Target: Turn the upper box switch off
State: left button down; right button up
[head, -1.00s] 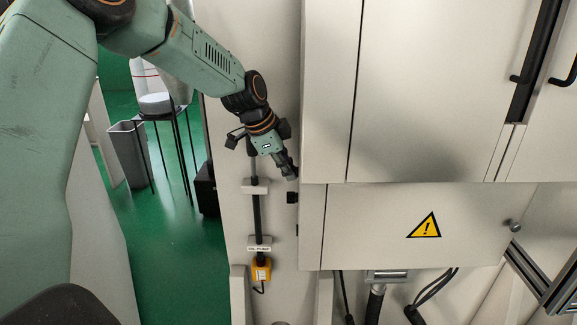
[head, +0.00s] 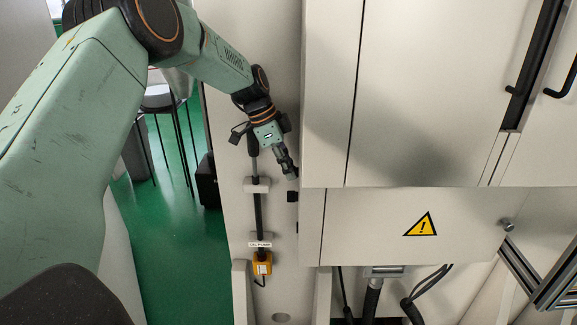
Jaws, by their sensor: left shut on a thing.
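My left gripper (head: 290,172) is pointed down and right at the left side of the grey wall box (head: 350,225). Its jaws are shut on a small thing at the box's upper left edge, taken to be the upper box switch. The fingers hide this switch, so its position cannot be read. Just below the fingertips a black knob (head: 292,197) sticks out of the box side. My right gripper does not show.
A large pale cabinet (head: 430,90) hangs above the box, close to the gripper's right. A vertical rod (head: 258,212) with a yellow box (head: 262,264) at its foot stands left of the knobs. Green floor (head: 170,250) is open at left.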

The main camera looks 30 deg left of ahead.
pick_arm(q)
jog(key=c, duration=1.4)
grip_release()
jog(key=shift+a, duration=0.1)
jog(key=shift+r, duration=0.25)
jog(key=v, duration=1.1)
jog(key=shift+s+a+r, duration=0.1)
jog(key=shift+a+r, duration=0.05)
jog(key=shift+r, duration=0.05)
jog(key=shift+s+f, duration=0.1)
